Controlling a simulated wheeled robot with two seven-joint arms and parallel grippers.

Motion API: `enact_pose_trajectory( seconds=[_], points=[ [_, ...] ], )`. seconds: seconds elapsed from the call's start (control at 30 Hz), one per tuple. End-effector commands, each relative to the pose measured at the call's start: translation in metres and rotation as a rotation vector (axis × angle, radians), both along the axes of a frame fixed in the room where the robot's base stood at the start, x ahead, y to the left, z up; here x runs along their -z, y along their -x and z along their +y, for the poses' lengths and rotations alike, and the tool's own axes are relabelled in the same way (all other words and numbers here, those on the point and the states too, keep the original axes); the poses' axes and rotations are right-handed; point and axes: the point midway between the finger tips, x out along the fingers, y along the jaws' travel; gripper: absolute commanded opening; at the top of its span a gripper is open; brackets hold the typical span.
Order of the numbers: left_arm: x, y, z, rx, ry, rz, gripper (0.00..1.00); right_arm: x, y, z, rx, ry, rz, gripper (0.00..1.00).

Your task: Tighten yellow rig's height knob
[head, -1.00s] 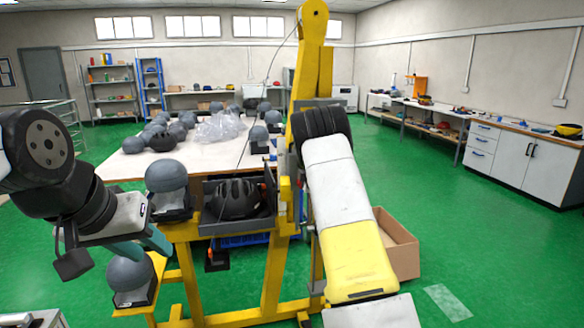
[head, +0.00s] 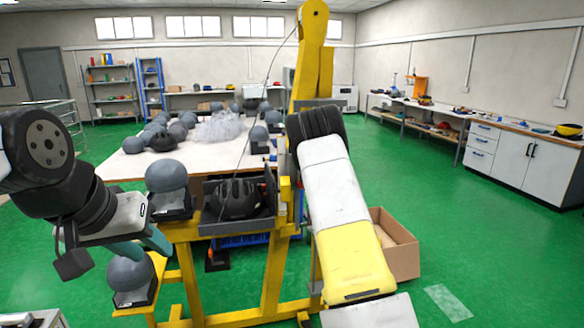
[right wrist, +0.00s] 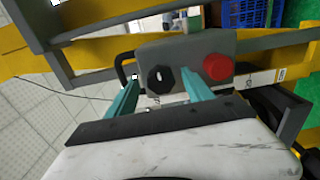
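The yellow rig (head: 312,60) stands upright in the middle of the head view. In the right wrist view, a grey control box (right wrist: 205,52) on the rig carries a black knob (right wrist: 160,79) and a red button (right wrist: 216,67). My right gripper (right wrist: 155,92) is open, its teal fingers spread to either side of the black knob; I cannot tell whether they touch it. In the head view my own right arm hides that gripper and the knob. My left gripper (head: 150,243) is at the left, near the grey headforms; its finger gap is unclear.
A black helmet (head: 236,198) sits in a grey tray on the rig. Grey headforms (head: 166,176) (head: 130,272) stand left of it. A white table (head: 120,170) with more headforms is behind. A cardboard box (head: 400,250) is on the floor at right.

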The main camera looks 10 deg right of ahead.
Motion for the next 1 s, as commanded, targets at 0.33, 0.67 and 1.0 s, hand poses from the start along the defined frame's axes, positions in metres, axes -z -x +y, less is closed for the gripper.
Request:
enact_pose_trajectory(
  seconds=[0.33,0.67,1.0],
  points=[
    [0.0,0.0,0.0,0.0,0.0,0.0,0.36,0.001,0.004,-0.001,0.002,-0.001,0.002,0.6],
    [0.0,0.0,0.0,0.0,0.0,0.0,0.36,0.001,0.056,-0.003,0.003,-0.003,0.002,0.6],
    [0.0,0.0,0.0,0.0,0.0,0.0,0.36,0.0,0.078,-0.003,0.0,0.0,0.0,0.6]
  ],
)
